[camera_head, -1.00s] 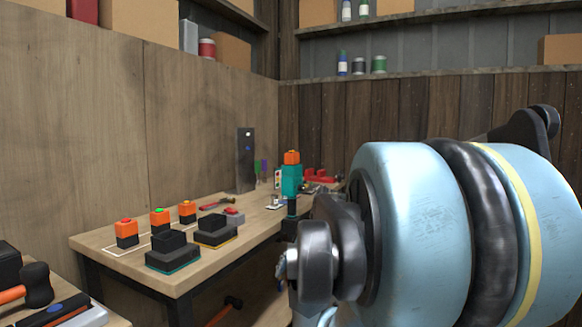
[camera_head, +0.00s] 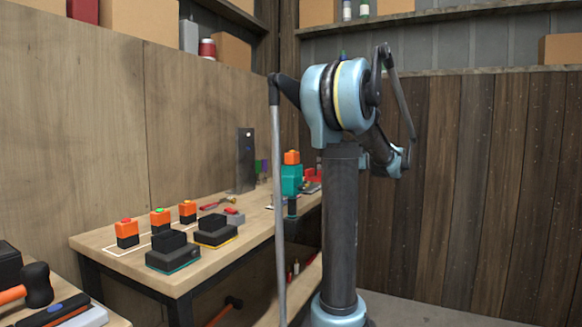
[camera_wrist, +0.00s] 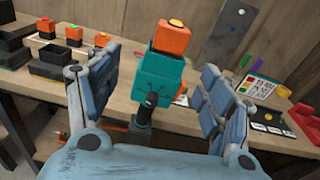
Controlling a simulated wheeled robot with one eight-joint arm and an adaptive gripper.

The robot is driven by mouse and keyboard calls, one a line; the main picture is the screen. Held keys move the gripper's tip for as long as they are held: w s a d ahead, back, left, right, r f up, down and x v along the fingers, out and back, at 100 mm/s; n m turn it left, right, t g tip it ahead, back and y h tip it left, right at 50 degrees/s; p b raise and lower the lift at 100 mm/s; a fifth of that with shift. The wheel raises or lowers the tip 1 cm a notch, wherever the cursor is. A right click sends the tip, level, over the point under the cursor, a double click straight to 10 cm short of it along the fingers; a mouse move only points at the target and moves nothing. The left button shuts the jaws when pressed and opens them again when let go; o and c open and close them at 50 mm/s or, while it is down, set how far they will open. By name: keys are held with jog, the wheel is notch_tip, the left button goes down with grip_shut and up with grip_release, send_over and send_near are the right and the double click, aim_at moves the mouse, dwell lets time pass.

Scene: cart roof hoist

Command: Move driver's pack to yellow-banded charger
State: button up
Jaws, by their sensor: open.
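The driver (camera_head: 291,180) is teal and stands upright on the bench, with its orange pack (camera_head: 291,157) on top. In the wrist view the pack (camera_wrist: 171,42) has a yellow button. My gripper (camera_wrist: 154,66) is open, with its fingers apart on either side of the driver (camera_wrist: 152,78); contact cannot be told. My gripper is not clearly visible in the head view. The yellow-banded charger (camera_head: 215,229) is black and shows no pack on it. A teal-banded charger (camera_head: 173,251) sits nearer the bench's front corner, also without a pack.
Orange packs with red (camera_head: 127,233), green (camera_head: 160,220) and yellow (camera_head: 187,211) tops stand behind the chargers. A colored card (camera_wrist: 250,88) lies right of the driver.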

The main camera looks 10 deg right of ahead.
jog(key=d+r+m, duration=0.1)
jog(key=d, duration=0.1)
send_near(297, 154)
jog(key=shift+t+y, duration=0.3)
jog(key=shift+t, duration=0.1)
jog(key=x, duration=0.4)
jog(key=f+x, duration=0.1)
jog(key=x, duration=0.2)
jog(key=shift+w+d, duration=0.1)
jog(key=shift+w, duration=0.2)
jog(key=shift+x, duration=2.6)
jog(key=shift+s+r, duration=0.15)
jog(key=shift+s, duration=0.05)
jog(key=c, duration=1.4)
